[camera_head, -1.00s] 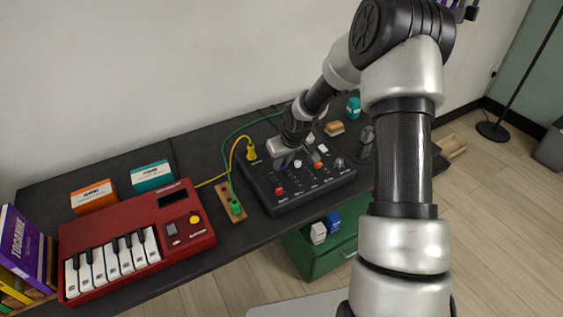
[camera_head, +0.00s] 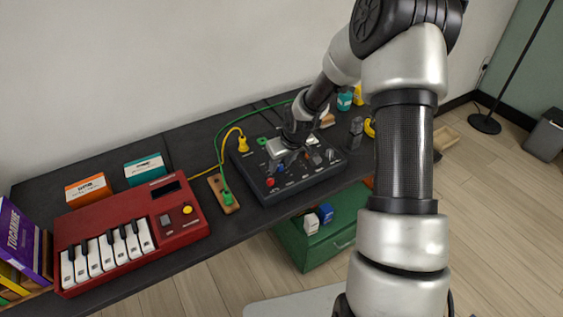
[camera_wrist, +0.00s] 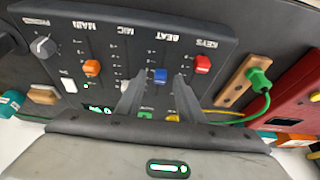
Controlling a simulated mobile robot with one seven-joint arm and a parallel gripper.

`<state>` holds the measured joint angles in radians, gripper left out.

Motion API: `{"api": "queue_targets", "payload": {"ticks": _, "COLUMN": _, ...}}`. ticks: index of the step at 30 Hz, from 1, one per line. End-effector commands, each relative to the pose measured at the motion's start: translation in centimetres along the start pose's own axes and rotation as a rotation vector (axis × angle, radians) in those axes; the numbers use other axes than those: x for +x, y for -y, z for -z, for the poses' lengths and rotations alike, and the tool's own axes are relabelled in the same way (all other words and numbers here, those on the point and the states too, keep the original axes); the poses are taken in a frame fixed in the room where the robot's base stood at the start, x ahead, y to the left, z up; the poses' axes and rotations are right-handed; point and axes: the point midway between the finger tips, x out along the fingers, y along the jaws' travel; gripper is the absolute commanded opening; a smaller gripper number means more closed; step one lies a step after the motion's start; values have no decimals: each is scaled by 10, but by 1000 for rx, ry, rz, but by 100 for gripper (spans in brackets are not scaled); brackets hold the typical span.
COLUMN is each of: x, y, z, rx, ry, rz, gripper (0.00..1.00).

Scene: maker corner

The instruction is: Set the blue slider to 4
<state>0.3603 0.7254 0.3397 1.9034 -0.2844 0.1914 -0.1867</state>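The dark mixer (camera_head: 305,188) lies on the workbench. In the wrist view its panel (camera_wrist: 60,20) appears upside down, with the blue slider (camera_wrist: 160,75) in the BEAT column. The blue slider's cap also shows small in the head view (camera_head: 280,167). My gripper (camera_wrist: 158,84) is open, with one finger on each side of the blue slider's column; I cannot tell whether either finger touches the cap. In the head view my gripper (camera_head: 286,160) is low over the mixer. The scale number beside the cap is not readable.
The red KEYS slider (camera_wrist: 202,63) and orange MAIN slider (camera_wrist: 91,67) flank the column; a white cap is partly behind a finger. A red keyboard (camera_head: 130,235) stands farther left.

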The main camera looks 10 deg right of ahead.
Motion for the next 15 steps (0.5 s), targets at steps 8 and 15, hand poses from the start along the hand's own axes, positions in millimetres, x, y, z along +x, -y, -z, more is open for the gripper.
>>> {"api": "queue_targets", "payload": {"ticks": 8, "x": -30, "y": -1, "z": 2, "rx": 1, "ry": -3, "rz": -3, "gripper": 34}}
{"api": "queue_targets", "payload": {"ticks": 15, "x": -90, "y": -2, "z": 2, "rx": 3, "ry": -3, "rz": -4, "gripper": 34}}
